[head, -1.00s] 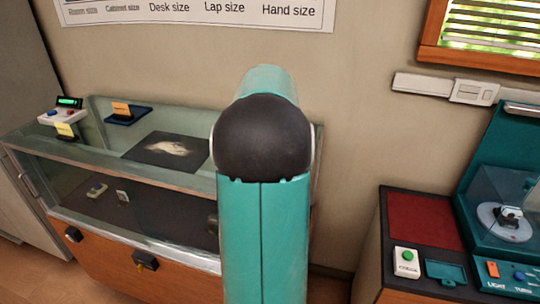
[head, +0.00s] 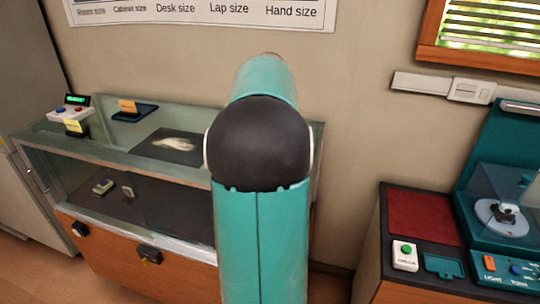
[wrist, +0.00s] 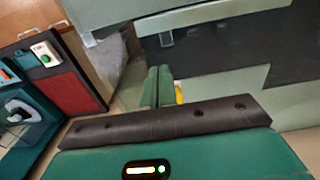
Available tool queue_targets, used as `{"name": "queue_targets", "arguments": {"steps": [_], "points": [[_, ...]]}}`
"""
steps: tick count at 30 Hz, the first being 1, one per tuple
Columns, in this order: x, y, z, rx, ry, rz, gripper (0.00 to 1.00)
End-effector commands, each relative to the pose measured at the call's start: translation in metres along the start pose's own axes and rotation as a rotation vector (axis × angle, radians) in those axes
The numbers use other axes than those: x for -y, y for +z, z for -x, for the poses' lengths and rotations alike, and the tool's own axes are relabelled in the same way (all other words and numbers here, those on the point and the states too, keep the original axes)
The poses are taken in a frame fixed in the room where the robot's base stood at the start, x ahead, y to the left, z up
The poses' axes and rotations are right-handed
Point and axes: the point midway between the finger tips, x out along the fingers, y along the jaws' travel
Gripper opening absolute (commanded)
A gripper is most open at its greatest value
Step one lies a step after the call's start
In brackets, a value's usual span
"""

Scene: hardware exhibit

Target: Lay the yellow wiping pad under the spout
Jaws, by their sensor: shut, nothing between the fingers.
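My gripper (wrist: 158,75) shows in the wrist view as two green fingers closed together, with nothing seen between them. A small yellow patch (wrist: 179,93) shows just right of the fingers, mostly hidden behind my gripper's body; I cannot tell whether it is the wiping pad. I cannot make out a spout in either view. In the head view my arm fills the middle and hides the right part of the glass case; my gripper is not seen there.
A cabinet at the right holds a red panel (head: 420,214), a green-button box (head: 405,255) and a teal turntable unit (head: 500,215). Bare floor lies between.

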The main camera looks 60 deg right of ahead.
Motion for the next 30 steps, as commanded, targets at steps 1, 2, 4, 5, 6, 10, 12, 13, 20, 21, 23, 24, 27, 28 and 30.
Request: {"name": "queue_targets", "arguments": {"steps": [1, 2, 4, 5, 6, 10, 12, 13, 20, 21, 23, 24, 27, 28, 30], "points": [[0.001, -0.001, 0.011, -0.004, -0.001, 0.002, 0.00], [0.002, -0.002, 0.017, -0.004, -0.002, 0.002, 0.00], [0.001, -0.002, 0.030, -0.004, -0.001, 0.001, 0.00], [0.001, -0.002, 0.035, -0.003, -0.001, 0.001, 0.00], [0.001, -0.002, 0.041, -0.003, -0.001, 0.001, 0.00], [0.001, -0.002, 0.052, -0.002, -0.001, 0.002, 0.00], [0.001, -0.001, 0.055, 0.000, -0.001, 0.018, 0.00], [0.000, -0.001, 0.055, 0.001, -0.001, 0.036, 0.00], [-0.002, 0.001, 0.053, 0.007, -0.005, 0.430, 0.00], [-0.003, 0.002, 0.053, 0.008, -0.006, 0.529, 0.00], [-0.004, 0.003, 0.052, 0.010, -0.007, 0.678, 0.00], [-0.004, 0.003, 0.052, 0.010, -0.007, 0.778, 0.00], [-0.005, 0.004, 0.051, 0.011, -0.011, 1.027, 0.00], [-0.005, 0.005, 0.051, 0.011, -0.012, 1.102, 0.00], [-0.006, 0.006, 0.051, 0.010, -0.013, 1.277, 0.00]]}}
